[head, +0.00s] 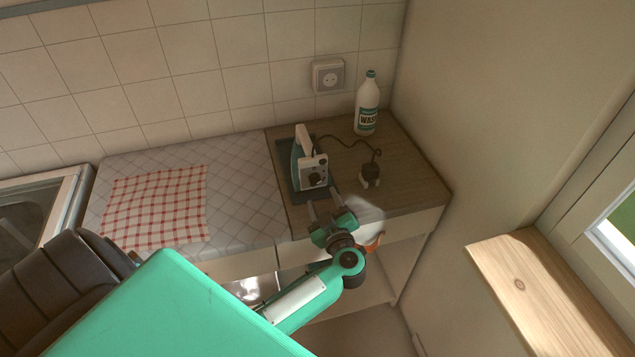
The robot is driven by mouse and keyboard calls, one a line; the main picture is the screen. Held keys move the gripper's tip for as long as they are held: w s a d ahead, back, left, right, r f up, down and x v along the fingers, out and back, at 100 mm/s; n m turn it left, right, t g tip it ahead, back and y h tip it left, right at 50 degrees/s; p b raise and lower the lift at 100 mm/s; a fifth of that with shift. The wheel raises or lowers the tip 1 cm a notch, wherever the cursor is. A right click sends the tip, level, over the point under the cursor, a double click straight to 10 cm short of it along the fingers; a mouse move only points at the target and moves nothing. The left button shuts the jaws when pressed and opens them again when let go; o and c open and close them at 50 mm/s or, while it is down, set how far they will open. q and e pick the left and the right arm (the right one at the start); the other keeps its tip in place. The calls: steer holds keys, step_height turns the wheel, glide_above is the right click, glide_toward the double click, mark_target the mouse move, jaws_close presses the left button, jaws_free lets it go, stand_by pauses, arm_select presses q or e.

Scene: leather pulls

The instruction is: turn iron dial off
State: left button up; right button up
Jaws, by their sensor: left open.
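The dial's exact setting is too small to read. My left gripper (324,200) is open at the front of the counter, its fingertips just in front of and below the dial. I see no clear contact between the fingers and the dial. My right gripper is not in view.
A dark cord runs from the iron to a plug (370,174) on the counter. A white wash bottle (367,106) stands at the back, near the wall socket (328,77). A red checked cloth (155,205) lies at left. A wooden sill (545,290) is at right.

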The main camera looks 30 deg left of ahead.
mark_target(317, 184)
arm_select(q)
steer(key=p+x, duration=0.1)
steer(key=x, duration=0.5)
steer(key=shift+w, duration=0.1)
steer(key=shift+c, duration=0.2)
steer(key=c, duration=0.9)
